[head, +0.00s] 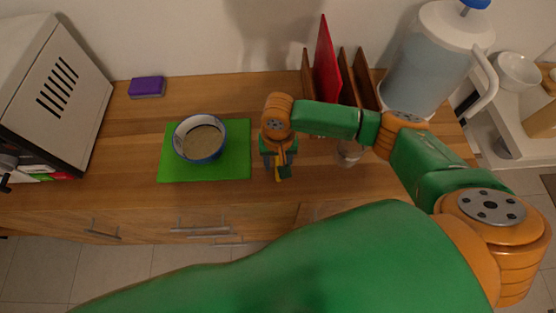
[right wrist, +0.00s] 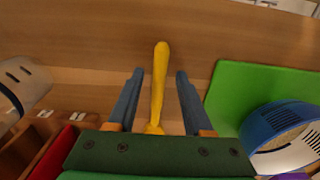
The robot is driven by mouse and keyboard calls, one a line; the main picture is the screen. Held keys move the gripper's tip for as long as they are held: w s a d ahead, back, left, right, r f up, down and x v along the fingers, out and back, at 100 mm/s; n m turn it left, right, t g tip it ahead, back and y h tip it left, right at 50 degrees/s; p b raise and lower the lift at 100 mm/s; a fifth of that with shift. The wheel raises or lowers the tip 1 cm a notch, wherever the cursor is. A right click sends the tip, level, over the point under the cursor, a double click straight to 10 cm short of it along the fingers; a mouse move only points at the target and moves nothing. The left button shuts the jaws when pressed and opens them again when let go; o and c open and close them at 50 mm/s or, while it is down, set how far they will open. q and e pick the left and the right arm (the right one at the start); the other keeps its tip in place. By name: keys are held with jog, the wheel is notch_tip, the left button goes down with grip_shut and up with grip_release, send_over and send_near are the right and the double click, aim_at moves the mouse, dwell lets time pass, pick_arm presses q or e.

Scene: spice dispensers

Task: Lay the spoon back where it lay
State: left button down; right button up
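A yellow spoon (right wrist: 158,85) shows its handle in the right wrist view, lying between the two blue fingers of my right gripper (right wrist: 157,90). A gap shows on each side of the handle, so the fingers are open around it and not pressed on it. The far part of the spoon is hidden by the gripper's palm. In the head view my right gripper (head: 278,160) points down at the counter just right of the green mat, with a bit of the yellow spoon (head: 279,174) at its fingers. My left gripper is not in view.
A blue-and-white bowl (head: 201,156) with brownish contents stands on the green mat (head: 236,166). A clear jar (head: 349,153) stands to the right, before a wooden rack holding a red board (head: 326,70). A purple sponge (head: 147,87) lies at the back left.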

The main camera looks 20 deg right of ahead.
jog(key=shift+r, duration=0.1)
notch_tip(320, 180, up, 12)
dwell(0.6)
